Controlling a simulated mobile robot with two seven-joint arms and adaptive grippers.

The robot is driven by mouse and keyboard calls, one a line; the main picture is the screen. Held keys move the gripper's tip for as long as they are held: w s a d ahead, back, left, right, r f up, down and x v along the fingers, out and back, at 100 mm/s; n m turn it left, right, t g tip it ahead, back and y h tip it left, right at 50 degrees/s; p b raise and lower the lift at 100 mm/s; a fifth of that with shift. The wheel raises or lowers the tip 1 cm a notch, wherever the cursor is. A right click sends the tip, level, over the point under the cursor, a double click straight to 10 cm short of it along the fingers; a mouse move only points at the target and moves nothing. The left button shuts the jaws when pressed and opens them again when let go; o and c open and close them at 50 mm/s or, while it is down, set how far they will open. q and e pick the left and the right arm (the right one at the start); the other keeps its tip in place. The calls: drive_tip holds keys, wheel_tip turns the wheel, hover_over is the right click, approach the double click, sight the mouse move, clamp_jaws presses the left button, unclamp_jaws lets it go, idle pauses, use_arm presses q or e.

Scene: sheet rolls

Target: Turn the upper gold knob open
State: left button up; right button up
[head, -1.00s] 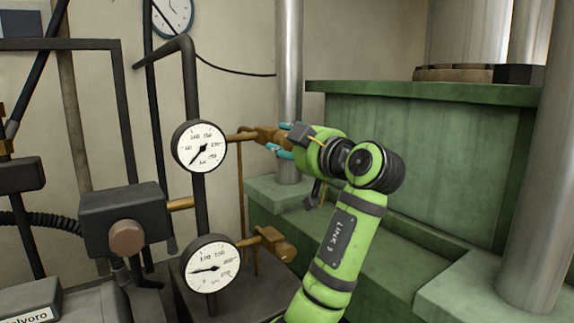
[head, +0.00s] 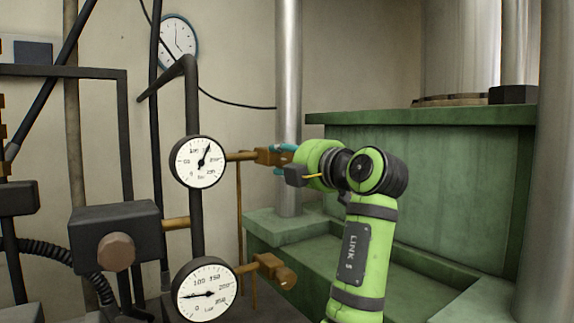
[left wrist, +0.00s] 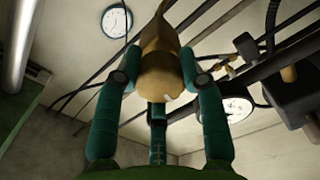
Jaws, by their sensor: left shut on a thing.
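The upper gold knob (head: 267,156) sits at the end of a brass stem to the right of the upper gauge (head: 198,162). My left gripper (head: 284,157) has its teal fingers around the knob from the right; the fingers hide part of it. In the left wrist view the knob (left wrist: 162,72) is between the teal fingers, and the gripper is shut on it. The upper gauge's needle points up and slightly right. A lower gold knob (head: 277,270) stands free beside the lower gauge (head: 206,292), whose needle points left. My right gripper is not in view.
A dark vertical pipe (head: 193,100) carries the gauges. A dark box (head: 115,235) with a round brown knob is at left. A steel column (head: 289,60) rises just behind my gripper. A green press body (head: 420,180) fills the right side.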

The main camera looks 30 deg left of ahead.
use_arm(q)
drive_tip(key=shift+r+n, duration=0.1)
drive_tip(key=shift+n, duration=0.8)
drive_tip(key=o, duration=1.2)
drive_tip(key=shift+c, duration=0.2)
drive_tip(key=v, duration=1.2)
drive_tip(key=shift+a, duration=0.1)
